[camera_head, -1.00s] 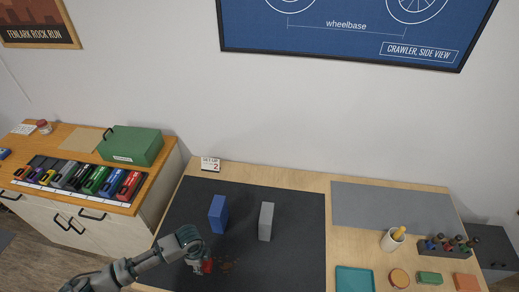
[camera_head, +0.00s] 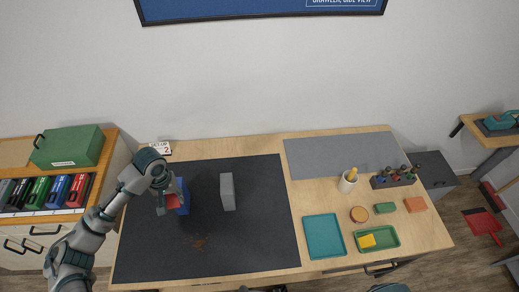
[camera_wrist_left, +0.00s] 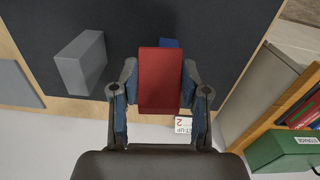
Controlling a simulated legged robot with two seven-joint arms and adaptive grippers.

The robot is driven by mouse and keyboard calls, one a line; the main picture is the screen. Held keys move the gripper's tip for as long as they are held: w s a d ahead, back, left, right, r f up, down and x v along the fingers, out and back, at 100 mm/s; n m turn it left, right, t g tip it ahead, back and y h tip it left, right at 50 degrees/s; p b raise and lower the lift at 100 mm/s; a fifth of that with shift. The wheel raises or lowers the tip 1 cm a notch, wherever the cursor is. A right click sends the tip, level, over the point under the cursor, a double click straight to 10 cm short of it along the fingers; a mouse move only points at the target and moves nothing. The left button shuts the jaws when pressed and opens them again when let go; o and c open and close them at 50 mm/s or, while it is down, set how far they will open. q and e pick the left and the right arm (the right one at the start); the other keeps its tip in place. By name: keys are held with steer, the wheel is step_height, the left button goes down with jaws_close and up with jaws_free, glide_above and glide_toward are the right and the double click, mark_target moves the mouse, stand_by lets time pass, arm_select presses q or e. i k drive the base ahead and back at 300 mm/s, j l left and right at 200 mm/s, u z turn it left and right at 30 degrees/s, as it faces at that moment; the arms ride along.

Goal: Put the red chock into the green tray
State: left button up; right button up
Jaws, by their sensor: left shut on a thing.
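The red chock (camera_head: 172,202) is in my left gripper (camera_head: 166,204), held over the left part of the black mat close to the blue block. In the left wrist view the red chock (camera_wrist_left: 160,82) sits between the two fingers of my left gripper (camera_wrist_left: 160,95), which are shut on its sides. The green tray (camera_head: 388,238) lies at the front right of the table, with a yellow block (camera_head: 367,240) in it.
The blue block (camera_head: 183,194) stands partly hidden behind my left gripper, and a grey block (camera_head: 227,192) stands to its right on the black mat (camera_head: 250,240). A teal tray (camera_head: 323,238) lies left of the green tray. A cup (camera_head: 347,183) and a tool rack (camera_head: 392,180) stand behind.

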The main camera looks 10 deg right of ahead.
mark_target(384, 239)
steer(key=z, duration=0.5)
steer(key=l+z, duration=0.1)
steer(key=z, duration=1.8)
steer(key=i+z, duration=0.1)
steer(key=z, duration=0.85)
